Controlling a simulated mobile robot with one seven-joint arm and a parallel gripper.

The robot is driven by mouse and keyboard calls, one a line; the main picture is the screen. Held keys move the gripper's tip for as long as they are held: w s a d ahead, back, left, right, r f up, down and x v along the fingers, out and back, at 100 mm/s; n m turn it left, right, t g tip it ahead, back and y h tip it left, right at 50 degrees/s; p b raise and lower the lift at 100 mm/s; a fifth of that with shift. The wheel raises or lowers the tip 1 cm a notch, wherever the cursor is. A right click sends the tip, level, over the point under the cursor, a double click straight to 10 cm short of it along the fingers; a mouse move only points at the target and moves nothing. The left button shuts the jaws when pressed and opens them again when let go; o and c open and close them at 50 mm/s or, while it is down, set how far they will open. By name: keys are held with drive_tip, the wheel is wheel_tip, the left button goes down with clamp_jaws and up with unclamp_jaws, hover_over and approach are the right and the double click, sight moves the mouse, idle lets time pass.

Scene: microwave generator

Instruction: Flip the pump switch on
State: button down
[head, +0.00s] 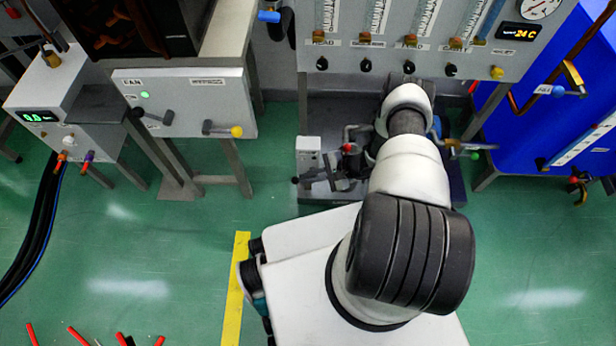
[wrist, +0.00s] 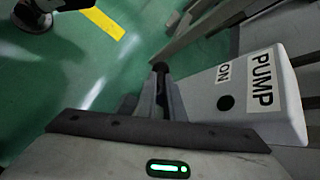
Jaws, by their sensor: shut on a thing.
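The pump box (wrist: 245,100) is white and at the right of the wrist view, with labels reading PUMP and ON and a dark round spot beside ON. In the head view the small white box (head: 308,148) stands on the floor-level platform under the grey panel. My gripper (wrist: 161,85) is shut on the pump switch, beside the box; the switch's dark knob (wrist: 160,67) shows at the fingertips. The switch's lever is mostly hidden by the fingers. In the head view my arm covers much of this area.
A grey panel (head: 410,55) with gauges and knobs rises above the platform. A white FAN box (head: 185,105) with levers stands to the left, and a blue cabinet (head: 545,110) to the right. Green floor (head: 120,250) is open at the left, with a yellow stripe (head: 237,285).

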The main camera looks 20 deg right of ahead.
idle(0.9)
drive_tip(key=shift+t+y, duration=0.3)
drive_tip(key=shift+y, duration=0.4)
drive_tip(key=shift+r+y, duration=0.25)
drive_tip(key=shift+y, duration=0.45)
drive_tip(key=c, duration=2.2)
unclamp_jaws()
drive_tip(key=shift+o, duration=0.2)
